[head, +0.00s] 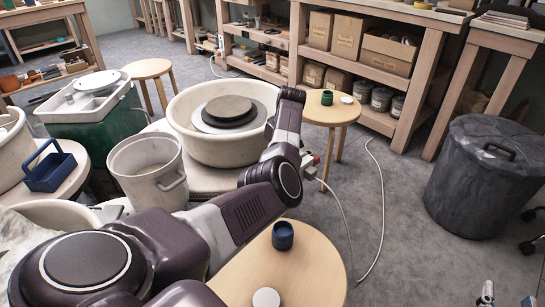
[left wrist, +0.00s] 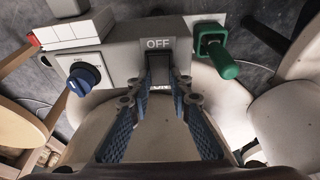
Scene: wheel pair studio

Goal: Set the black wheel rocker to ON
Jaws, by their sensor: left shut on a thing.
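The black rocker (left wrist: 157,66) sits on a grey control box (left wrist: 117,65), just below a plate marked OFF (left wrist: 158,43). Another label below the rocker is mostly hidden. My left gripper (left wrist: 161,88) has its blue-padded fingers on either side of the rocker and is shut on it. In the head view my left arm hides that gripper; part of the control box (head: 309,162) shows beside the pottery wheel (head: 188,95). My right gripper (head: 507,296) is partly in view at the bottom right corner, its fingertips apart and empty.
A blue knob (left wrist: 84,80) lies left of the rocker and a green lever (left wrist: 216,52) close to its right. A stool (head: 295,265) with a blue cup (head: 283,235) stands near my left arm. A loose cable (head: 382,215) runs over open floor.

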